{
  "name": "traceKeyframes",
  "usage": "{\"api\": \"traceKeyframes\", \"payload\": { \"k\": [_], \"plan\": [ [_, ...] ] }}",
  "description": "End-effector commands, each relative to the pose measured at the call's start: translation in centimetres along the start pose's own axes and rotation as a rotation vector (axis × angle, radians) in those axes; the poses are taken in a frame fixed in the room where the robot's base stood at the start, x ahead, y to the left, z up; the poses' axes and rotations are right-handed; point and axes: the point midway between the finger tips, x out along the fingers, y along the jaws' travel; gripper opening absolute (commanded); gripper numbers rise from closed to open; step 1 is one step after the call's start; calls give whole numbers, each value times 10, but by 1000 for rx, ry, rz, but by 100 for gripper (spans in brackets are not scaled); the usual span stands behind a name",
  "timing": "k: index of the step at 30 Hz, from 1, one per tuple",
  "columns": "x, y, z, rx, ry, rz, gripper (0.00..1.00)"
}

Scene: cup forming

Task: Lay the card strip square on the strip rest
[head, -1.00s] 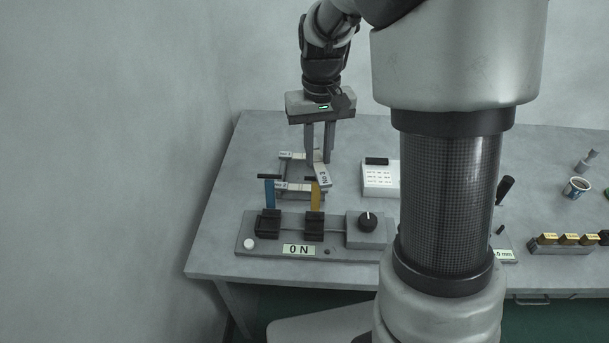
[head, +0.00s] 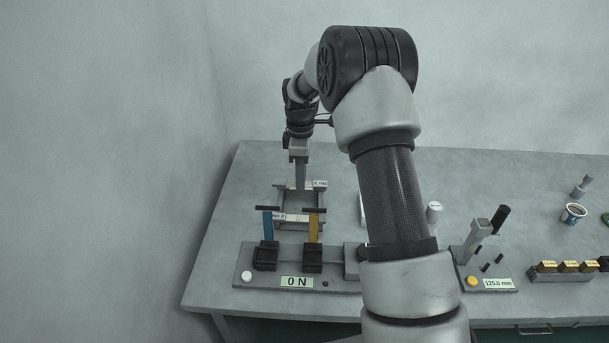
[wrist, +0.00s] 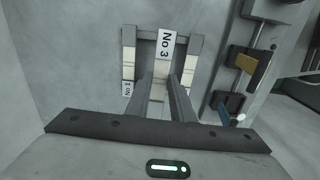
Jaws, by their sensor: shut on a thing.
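The card strip (wrist: 161,67) is pale with a white "No 3" label and is clamped between the fingers of my gripper (wrist: 166,82). In the wrist view it looks roughly parallel to the side rails of the grey strip rest (wrist: 181,35), between them, its label over the top crossbar. I cannot tell whether it touches the rest. In the head view my gripper (head: 301,187) points down over the rest's far part, and the label (head: 320,184) shows to its right. My fingers hide part of the strip.
A tester with blue (head: 268,226) and yellow (head: 313,228) uprights and an "0 N" display (head: 297,282) stands close in front. A 125.0 mm device (head: 486,283) is further right.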

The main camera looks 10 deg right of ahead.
Motion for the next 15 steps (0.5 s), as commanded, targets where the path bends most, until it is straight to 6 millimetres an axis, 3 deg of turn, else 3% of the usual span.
{"api": "traceKeyframes", "payload": {
  "k": [15],
  "plan": [
    [4,2,0,-21,2,-1,0]
  ]
}}
